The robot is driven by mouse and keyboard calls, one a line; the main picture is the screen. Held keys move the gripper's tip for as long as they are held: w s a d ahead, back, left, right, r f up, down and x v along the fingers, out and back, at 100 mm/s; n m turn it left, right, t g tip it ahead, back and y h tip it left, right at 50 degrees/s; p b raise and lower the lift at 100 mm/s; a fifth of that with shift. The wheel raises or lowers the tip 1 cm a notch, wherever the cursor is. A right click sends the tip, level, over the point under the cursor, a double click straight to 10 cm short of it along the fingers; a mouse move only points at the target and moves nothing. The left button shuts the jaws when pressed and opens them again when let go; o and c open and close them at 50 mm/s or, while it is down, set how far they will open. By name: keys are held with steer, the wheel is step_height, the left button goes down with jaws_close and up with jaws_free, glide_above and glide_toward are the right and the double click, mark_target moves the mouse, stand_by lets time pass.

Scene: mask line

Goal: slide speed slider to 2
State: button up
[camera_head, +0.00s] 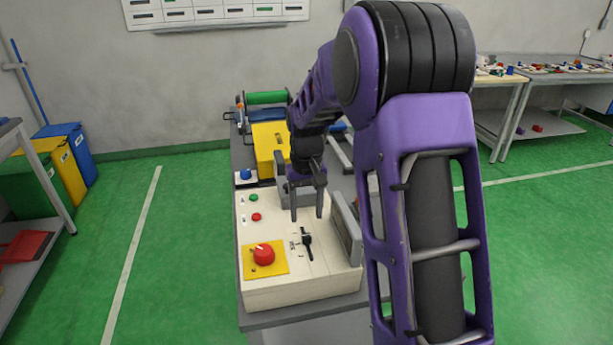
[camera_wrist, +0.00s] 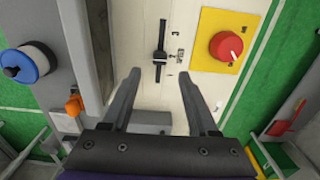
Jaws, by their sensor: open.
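The speed slider is a black handle (camera_head: 306,239) on a slot in the cream control panel (camera_head: 285,275), right of the red knob. In the wrist view the slider handle (camera_wrist: 160,55) lies across its slot, beyond my fingertips, with small marks beside it too small to read. My gripper (camera_head: 307,216) is above the panel, pointing down, with its two fingers apart and empty. In the wrist view my gripper (camera_wrist: 160,74) is open, its fingertips on either side of the slot line and apart from the handle.
A red rotary knob (camera_head: 263,254) sits on a yellow plate left of the slider. Green (camera_head: 253,197) and red (camera_head: 256,217) buttons are farther back. A grey upright box (camera_head: 346,230) stands along the panel's right side. A yellow box (camera_head: 270,145) is behind.

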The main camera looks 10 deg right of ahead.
step_height(320, 180, up, 11)
steer(key=shift+f, duration=0.15)
steer(key=shift+d, duration=0.1)
